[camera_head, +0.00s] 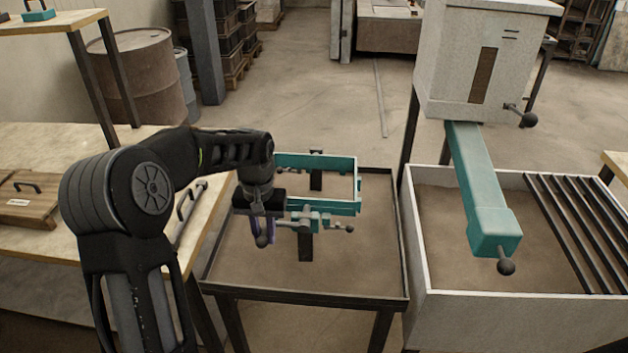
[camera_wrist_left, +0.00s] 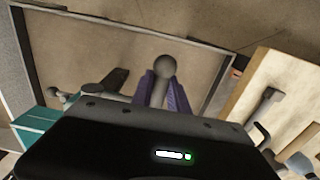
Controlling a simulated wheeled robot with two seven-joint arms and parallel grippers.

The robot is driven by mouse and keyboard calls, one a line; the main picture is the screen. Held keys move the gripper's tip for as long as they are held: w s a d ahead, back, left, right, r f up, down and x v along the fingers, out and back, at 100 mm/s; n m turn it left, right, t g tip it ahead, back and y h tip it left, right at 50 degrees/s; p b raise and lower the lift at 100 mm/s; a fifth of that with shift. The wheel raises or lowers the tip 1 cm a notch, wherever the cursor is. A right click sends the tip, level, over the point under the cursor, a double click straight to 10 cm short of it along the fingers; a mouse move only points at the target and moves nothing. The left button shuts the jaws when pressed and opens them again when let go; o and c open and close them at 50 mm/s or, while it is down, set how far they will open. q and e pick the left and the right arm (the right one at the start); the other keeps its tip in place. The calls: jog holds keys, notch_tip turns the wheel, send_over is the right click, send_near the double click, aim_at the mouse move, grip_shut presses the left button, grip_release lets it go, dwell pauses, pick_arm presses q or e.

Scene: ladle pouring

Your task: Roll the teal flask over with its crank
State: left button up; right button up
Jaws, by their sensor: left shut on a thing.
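The teal flask (camera_head: 332,206), an open rectangular frame, sits on dark posts (camera_head: 306,246) above a brown, dark-rimmed table. My left gripper (camera_head: 262,230) is at its near left side. Its purple fingers are shut on the crank's grey handle, whose round knob shows between them in the left wrist view (camera_wrist_left: 163,68). The rest of the crank is partly hidden behind my gripper. A second small grey knob (camera_head: 349,229) sticks out to the right of the flask's near end. A teal part of the flask also shows in the left wrist view (camera_wrist_left: 38,122). My right gripper is not in view.
A dark rim (camera_head: 402,245) borders the table. To the right, a grey hopper (camera_head: 485,60) with a teal chute (camera_head: 482,185) stands over a white-walled sand bin (camera_head: 510,325). A wooden bench (camera_head: 100,140) with a lidded box (camera_head: 30,200) is at the left.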

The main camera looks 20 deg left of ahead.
pick_arm(q)
grip_shut()
jog(key=shift+r, duration=0.1)
jog(key=shift+d+r+p, duration=0.2)
jog(key=shift+r+p, duration=0.8)
jog(key=shift+r, duration=0.35)
jog(key=shift+w+d+r+p, duration=0.15)
jog(key=shift+d+r+p, duration=0.25)
jog(key=shift+r, duration=0.2)
jog(key=shift+w+d+r+p, duration=0.1)
jog(key=shift+d+r+p, duration=0.2)
jog(key=shift+r+p, duration=0.25)
jog(key=shift+r, duration=0.15)
